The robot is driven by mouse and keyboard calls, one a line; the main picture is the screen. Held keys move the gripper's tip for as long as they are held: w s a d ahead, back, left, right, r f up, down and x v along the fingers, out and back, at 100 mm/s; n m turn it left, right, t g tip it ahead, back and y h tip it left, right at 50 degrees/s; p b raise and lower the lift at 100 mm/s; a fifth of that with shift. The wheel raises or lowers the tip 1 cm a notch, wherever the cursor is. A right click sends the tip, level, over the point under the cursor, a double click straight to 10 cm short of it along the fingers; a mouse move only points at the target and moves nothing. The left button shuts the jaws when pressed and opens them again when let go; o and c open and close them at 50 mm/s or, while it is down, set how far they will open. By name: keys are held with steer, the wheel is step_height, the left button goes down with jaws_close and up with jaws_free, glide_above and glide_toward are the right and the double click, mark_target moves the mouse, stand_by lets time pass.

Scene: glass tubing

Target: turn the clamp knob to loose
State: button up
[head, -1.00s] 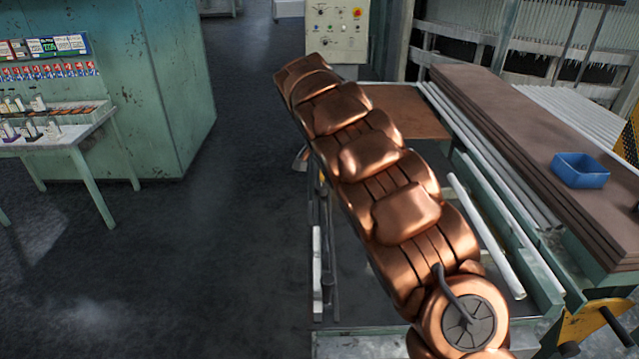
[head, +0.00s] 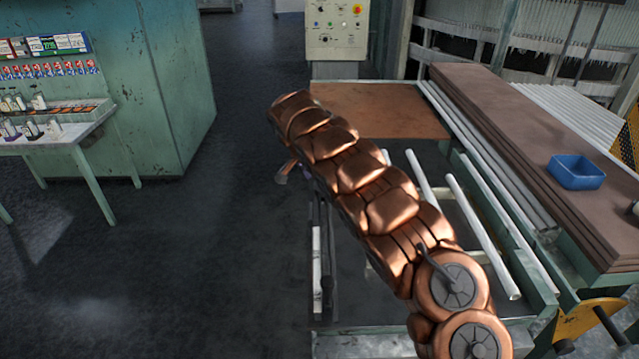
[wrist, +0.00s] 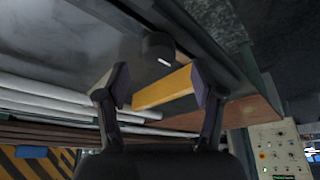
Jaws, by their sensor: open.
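In the wrist view, a dark round knob (wrist: 158,47) with a short white mark on its face sits just beyond my fingertips, near the upper middle. A yellow bar (wrist: 163,92) crosses the picture below the knob. My gripper (wrist: 161,80) is open, with one dark finger to each side of the knob and the bar. I cannot tell whether either finger touches the bar. Nothing is held between the fingers that I can make out. In the head view, my copper arm hides the knob and the bar.
A green-framed bench with a brown board (head: 385,108) and white tubes (head: 482,235) lies under and beside my arm. A stack of brown sheets with a blue bin (head: 577,171) is at the right. A control panel (head: 337,30) stands behind.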

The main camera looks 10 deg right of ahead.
mark_target(320, 188)
steer(key=shift+p+x, duration=0.55)
steer(key=shift+x, duration=1.35)
steer(key=c, duration=1.1)
